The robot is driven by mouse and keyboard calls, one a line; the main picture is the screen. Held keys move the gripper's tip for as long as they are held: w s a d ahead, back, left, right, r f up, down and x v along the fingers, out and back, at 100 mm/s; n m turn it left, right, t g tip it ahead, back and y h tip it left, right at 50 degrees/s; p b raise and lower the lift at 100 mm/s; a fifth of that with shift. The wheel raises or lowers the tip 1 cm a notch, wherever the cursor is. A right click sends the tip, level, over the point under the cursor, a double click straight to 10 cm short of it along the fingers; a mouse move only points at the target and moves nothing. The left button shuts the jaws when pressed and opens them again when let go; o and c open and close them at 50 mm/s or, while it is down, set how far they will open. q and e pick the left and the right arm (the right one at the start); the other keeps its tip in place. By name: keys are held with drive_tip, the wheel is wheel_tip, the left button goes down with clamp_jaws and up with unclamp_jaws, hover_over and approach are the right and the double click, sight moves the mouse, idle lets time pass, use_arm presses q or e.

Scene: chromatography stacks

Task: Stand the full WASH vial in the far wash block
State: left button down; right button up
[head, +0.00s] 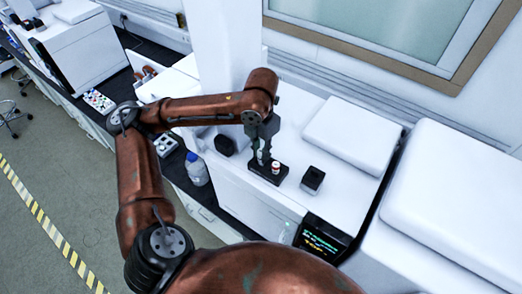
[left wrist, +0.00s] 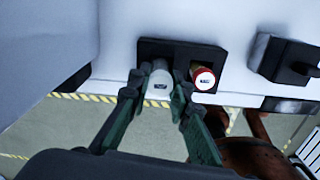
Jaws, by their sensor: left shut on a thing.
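My left gripper (head: 263,152) points down over a small black two-place block (head: 284,180) on the white worktop. In the left wrist view its two green fingers (left wrist: 158,95) are shut on a white-capped vial (left wrist: 160,80), one on each side. That vial stands upright in or just over the left place of the block (left wrist: 180,48); its base is hidden. The cap labels are too small to read. My right gripper is out of view.
A second black block (head: 313,180) stands to the right, also in the left wrist view (left wrist: 285,60). A dark screen with coloured text (head: 320,240) stands at the worktop's front. A white-cased instrument (head: 352,135) stands behind.

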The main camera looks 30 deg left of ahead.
use_arm(q)
drive_tip(key=shift+f, duration=0.35)
drive_tip(key=shift+f, duration=0.2)
drive_tip(key=shift+f, duration=0.45)
drive_tip(key=c, duration=1.7)
unclamp_jaws()
drive_tip(key=shift+o, duration=0.6)
drive_tip(key=shift+o, duration=1.4)
